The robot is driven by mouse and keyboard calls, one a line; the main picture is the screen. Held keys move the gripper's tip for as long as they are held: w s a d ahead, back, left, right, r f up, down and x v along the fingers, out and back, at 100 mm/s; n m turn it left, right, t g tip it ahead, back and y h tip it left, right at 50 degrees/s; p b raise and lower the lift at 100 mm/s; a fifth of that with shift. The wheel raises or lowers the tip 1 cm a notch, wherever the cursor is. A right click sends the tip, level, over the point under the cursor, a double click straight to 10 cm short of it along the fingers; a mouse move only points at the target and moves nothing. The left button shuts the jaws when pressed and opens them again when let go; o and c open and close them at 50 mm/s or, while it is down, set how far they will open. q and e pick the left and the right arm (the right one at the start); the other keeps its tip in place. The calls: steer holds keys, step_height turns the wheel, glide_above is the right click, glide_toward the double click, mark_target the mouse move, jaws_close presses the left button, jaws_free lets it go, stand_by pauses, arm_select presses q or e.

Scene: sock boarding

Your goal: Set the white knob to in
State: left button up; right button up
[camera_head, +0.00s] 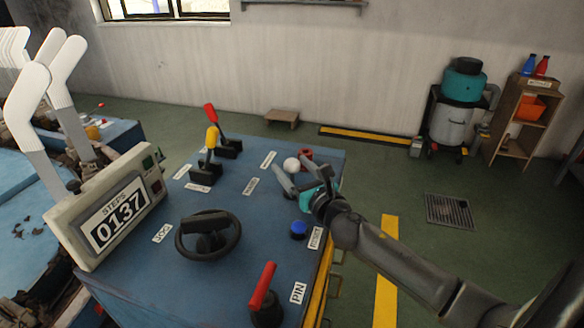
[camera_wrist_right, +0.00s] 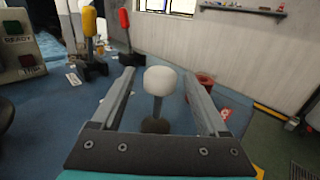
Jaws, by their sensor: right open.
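The white knob (camera_head: 291,164) stands on the blue console top (camera_head: 232,260), near its far right corner. In the right wrist view the white knob (camera_wrist_right: 161,80) is a round head on a thin grey stem rising from a dark base. My right gripper (camera_head: 292,173) reaches in from the right. In the wrist view its two fingers (camera_wrist_right: 166,90) are spread, one on each side of the knob, with gaps on both sides. My left gripper is not in view.
A red part (camera_head: 306,154) stands just beside the knob. A blue button (camera_head: 298,229), a red-handled lever (camera_head: 264,290), a steering wheel (camera_head: 208,234), and yellow (camera_head: 211,138) and red (camera_head: 210,112) levers stand on the console.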

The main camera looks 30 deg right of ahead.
steer(key=shift+w, duration=0.35)
jaws_close()
stand_by(0.5)
stand_by(0.8)
